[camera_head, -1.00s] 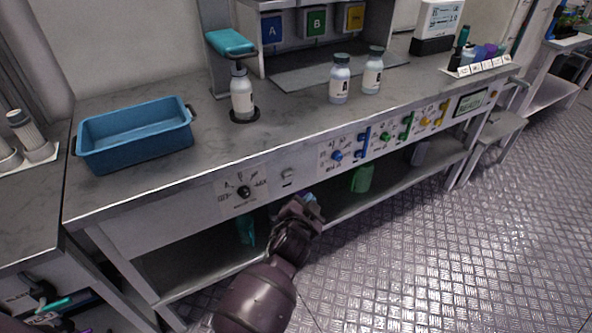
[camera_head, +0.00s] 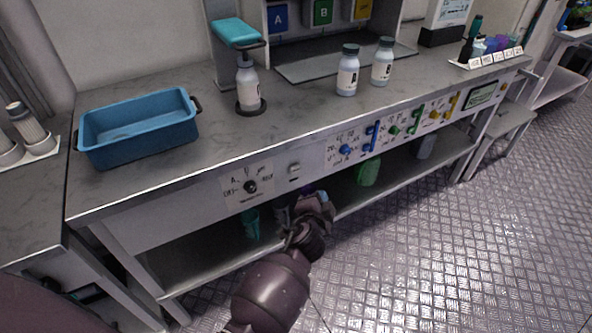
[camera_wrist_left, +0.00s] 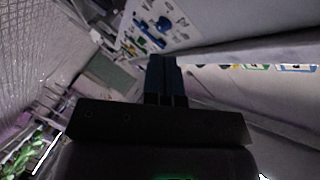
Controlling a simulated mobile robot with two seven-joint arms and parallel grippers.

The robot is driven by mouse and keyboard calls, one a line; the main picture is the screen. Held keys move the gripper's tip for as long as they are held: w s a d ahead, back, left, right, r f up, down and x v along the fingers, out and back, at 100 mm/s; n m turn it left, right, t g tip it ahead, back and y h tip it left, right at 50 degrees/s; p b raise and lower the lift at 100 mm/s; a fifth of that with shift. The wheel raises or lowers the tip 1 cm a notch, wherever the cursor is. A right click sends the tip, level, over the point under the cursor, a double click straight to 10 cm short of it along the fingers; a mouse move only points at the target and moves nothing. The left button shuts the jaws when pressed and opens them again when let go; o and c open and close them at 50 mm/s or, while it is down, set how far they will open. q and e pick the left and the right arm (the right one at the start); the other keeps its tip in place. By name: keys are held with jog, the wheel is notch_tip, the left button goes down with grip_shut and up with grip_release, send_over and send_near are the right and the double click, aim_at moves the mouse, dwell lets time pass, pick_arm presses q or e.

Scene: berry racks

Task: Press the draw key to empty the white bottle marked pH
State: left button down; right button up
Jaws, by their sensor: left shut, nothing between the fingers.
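A white bottle (camera_head: 248,90) stands upright on a black disc under a teal-topped press head (camera_head: 235,32). Its label is too small to read. Two more white bottles with dark caps, a left one (camera_head: 347,72) and a right one (camera_head: 382,62), stand on the bench. A small pale key (camera_head: 294,171) sits on the front panel, right of a black rotary knob (camera_head: 250,186). My left gripper (camera_head: 322,203) is low in front of the bench, below and right of that key, apart from it. Its dark fingers are together and empty in the left wrist view (camera_wrist_left: 163,80).
A blue tray (camera_head: 150,143) stands on the bench at left. Blue, green and yellow controls (camera_head: 410,125) line the panel to the right. A lower shelf (camera_head: 205,258) holds a green container (camera_head: 367,173). The bench's front edge lies above my gripper; the metal floor at right is clear.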

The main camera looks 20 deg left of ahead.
pick_arm(q)
jog(key=w+a, duration=0.5)
jog(key=a, duration=0.1)
jog(key=shift+a, duration=0.35)
jog(key=shift+w+a, duration=0.15)
jog(key=shift+w, duration=0.1)
dwell(1.9)
jog(key=shift+w+a, duration=0.15)
jog(key=shift+a, duration=0.05)
jog(key=shift+w+a, duration=0.25)
jog(key=shift+a, duration=0.1)
dwell(1.1)
jog(key=shift+s+d, duration=0.55)
jog(key=shift+d, duration=0.15)
jog(key=shift+s+d, duration=0.8)
jog(key=shift+d, duration=0.2)
jog(key=shift+s+d, duration=0.75)
jog(key=shift+d, duration=0.25)
